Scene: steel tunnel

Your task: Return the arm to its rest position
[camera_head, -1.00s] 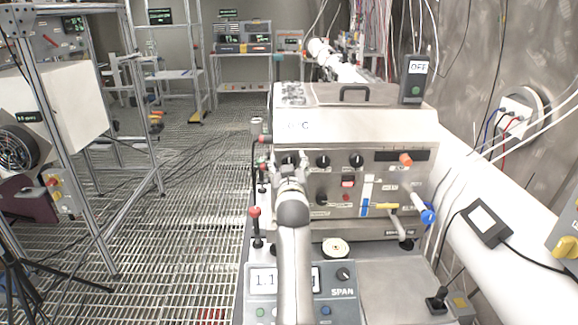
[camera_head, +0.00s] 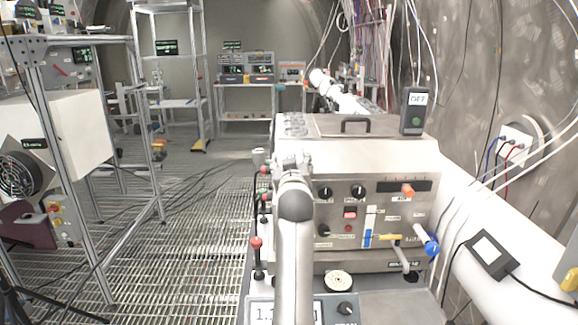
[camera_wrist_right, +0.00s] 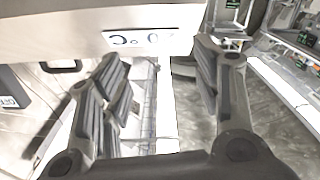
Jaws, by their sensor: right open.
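My right arm rises from the bottom middle of the head view, in front of the steel console (camera_head: 400,165). My right gripper (camera_head: 290,160) is at its far end, mostly hidden behind my own arm link, close to the left part of the console front. Whether it touches the console cannot be told. In the right wrist view the gripper (camera_wrist_right: 160,62) has its two dark fingers spread apart with nothing between them. A pale panel with a label (camera_wrist_right: 140,40) lies just beyond the fingertips. My left gripper is not in view.
Red-tipped levers (camera_head: 257,258) stand left of the arm. A display box (camera_head: 335,308) and a round cream disc (camera_head: 338,281) sit low in front of the console. A thick white pipe (camera_head: 500,235) runs along the right.

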